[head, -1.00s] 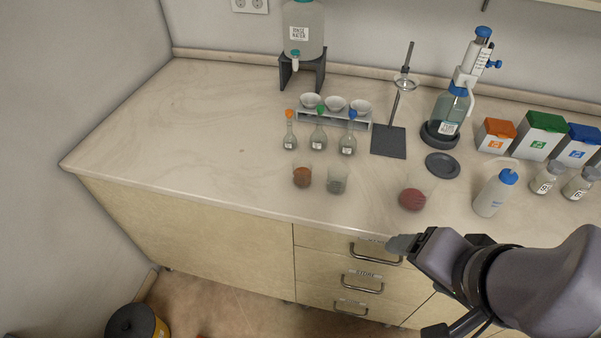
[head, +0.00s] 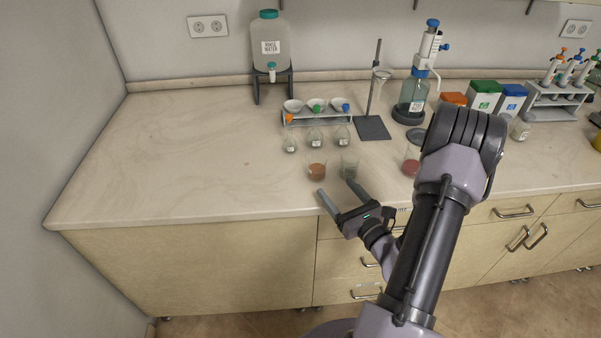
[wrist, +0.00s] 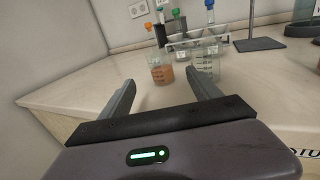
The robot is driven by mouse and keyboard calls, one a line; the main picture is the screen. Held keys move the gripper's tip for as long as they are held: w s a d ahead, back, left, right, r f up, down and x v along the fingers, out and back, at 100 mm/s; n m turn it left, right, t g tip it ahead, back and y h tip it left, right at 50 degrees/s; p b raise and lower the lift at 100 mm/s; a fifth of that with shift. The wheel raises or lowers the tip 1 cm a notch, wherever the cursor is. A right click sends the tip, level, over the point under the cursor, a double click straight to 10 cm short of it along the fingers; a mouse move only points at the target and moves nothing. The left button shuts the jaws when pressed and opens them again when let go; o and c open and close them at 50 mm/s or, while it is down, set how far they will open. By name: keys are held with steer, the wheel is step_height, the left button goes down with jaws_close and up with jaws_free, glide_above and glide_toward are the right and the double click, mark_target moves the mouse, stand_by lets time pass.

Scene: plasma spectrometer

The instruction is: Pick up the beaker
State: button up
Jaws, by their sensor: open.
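Three glass beakers stand upright near the front of the bench. One with orange-brown contents (head: 317,171) is leftmost, one with grey contents (head: 349,165) is beside it, and one with red contents (head: 411,165) is farther right, partly behind my arm. My gripper (head: 337,188) is open and empty at the bench's front edge, just short of the first two beakers. In the wrist view the orange-brown beaker (wrist: 160,71) appears between the fingertips, beyond them and not touching. The grey beaker (wrist: 206,63) stands beyond the right finger.
A stand (head: 373,128) and dispenser bottle (head: 413,95) are behind right. The bench (head: 180,150) is clear to the left.

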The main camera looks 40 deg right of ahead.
mark_target(322, 169)
steer(key=w, duration=0.4)
steer(key=w+d+b, duration=0.1)
steer(key=w, duration=0.3)
steer(key=w+d+b, duration=0.1)
steer(key=w, duration=0.2)
steer(key=shift+w+r, duration=0.2)
steer(key=shift+w, duration=0.2)
steer(key=c, duration=1.5)
steer(key=shift+r, duration=0.1)
steer(key=shift+c, duration=0.2)
